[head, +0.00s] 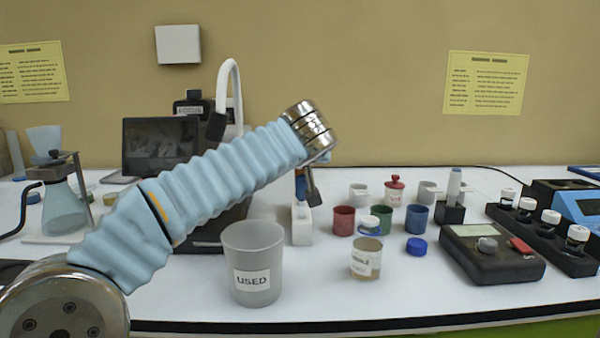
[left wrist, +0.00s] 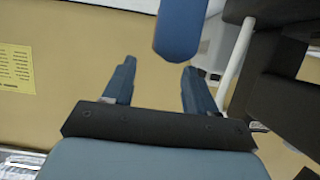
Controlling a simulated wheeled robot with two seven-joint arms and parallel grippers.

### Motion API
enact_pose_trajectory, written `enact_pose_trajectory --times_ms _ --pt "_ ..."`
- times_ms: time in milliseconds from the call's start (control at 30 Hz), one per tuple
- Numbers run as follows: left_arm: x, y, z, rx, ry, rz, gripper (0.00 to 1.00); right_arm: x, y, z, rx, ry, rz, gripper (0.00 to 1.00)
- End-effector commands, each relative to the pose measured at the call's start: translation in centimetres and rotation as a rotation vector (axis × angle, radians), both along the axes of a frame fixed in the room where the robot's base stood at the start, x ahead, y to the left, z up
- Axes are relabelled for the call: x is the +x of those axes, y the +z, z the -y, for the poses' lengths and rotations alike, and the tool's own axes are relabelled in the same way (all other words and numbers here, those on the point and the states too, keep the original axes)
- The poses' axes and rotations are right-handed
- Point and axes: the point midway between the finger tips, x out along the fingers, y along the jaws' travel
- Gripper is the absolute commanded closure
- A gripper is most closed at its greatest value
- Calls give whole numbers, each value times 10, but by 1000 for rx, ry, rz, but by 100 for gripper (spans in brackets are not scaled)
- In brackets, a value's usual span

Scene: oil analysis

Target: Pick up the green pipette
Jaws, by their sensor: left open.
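No green pipette can be made out in either view. My left arm reaches across the head view, and a grey part of my left gripper (head: 313,186) hangs below its wrist. In the left wrist view my left gripper (left wrist: 157,82) is open, with nothing between its fingertips. A blue rounded object (left wrist: 181,28) shows beyond the fingertips, nearer the right finger; I cannot tell what it is. In the head view a white holder (head: 302,228) stands below the gripper, with a blue piece above it, partly hidden. My right gripper is not in view.
A grey cup labelled USED (head: 252,270) stands in front of my arm. Red (head: 343,221), green (head: 382,216) and blue (head: 416,218) cups and a labelled beaker (head: 365,262) stand to the right. A dark instrument (head: 490,255) lies farther right. The front table strip is mostly clear.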

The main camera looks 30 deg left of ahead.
Motion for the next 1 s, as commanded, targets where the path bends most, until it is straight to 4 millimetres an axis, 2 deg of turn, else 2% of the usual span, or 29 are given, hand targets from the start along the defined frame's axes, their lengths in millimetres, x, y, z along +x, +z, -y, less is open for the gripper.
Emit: enact_pose_trajectory --times_ms 167,433,700,767,1000 --pt "11 -6 -8 0 1 -3 43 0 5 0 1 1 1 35" --pt "42 -24 -26 1 1 -2 43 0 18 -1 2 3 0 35" --pt "45 -27 -28 0 0 0 43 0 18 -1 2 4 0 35" --pt "45 -27 -28 0 0 0 51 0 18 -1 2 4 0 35" --pt "45 -27 -28 0 0 0 88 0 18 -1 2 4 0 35"
